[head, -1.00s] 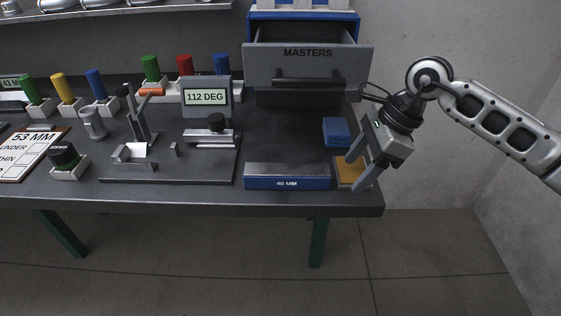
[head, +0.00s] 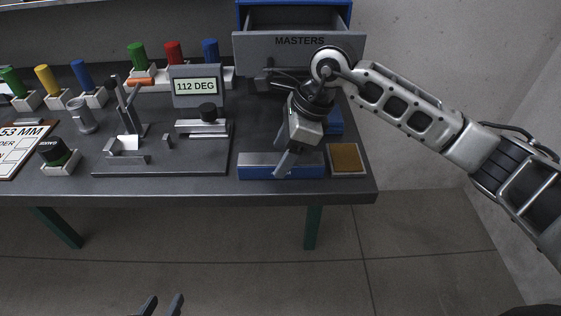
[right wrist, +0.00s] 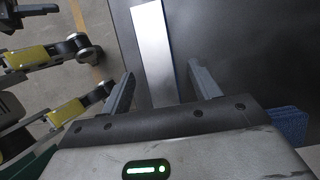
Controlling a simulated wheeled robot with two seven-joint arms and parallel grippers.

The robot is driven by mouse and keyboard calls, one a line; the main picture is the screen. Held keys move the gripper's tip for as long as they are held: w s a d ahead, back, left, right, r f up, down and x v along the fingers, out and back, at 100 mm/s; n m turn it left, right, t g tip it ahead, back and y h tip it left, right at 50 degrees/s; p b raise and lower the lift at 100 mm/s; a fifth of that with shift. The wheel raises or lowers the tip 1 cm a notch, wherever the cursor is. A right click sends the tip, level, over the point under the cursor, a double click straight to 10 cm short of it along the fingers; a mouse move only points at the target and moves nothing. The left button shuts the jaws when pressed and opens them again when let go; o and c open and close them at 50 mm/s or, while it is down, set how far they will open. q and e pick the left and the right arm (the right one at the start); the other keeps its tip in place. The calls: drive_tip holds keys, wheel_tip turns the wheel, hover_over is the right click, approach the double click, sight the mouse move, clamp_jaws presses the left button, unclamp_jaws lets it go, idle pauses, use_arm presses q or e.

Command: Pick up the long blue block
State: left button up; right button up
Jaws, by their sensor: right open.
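The long blue block (head: 255,172) lies flat near the front edge of the table, with a bare metal top and a blue front face. My right gripper (head: 280,162) is open above its middle, and one finger hides part of the block and its label. In the right wrist view the block (right wrist: 155,45) runs lengthwise between the two spread fingers of the right gripper (right wrist: 161,70). Whether the fingers reach down beside it I cannot tell. My left gripper (head: 162,305) shows only as two separated fingertips at the bottom edge, away from the table.
A tan-topped pad (head: 346,158) lies just right of the block. An open MASTERS drawer (head: 300,48) stands behind. A fixture plate (head: 165,165) with a 112 DEG display (head: 196,87) is left of the block.

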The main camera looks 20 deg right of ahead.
drive_tip(key=shift+x, duration=1.1)
drive_tip(key=shift+d, duration=0.15)
drive_tip(key=c, duration=1.2)
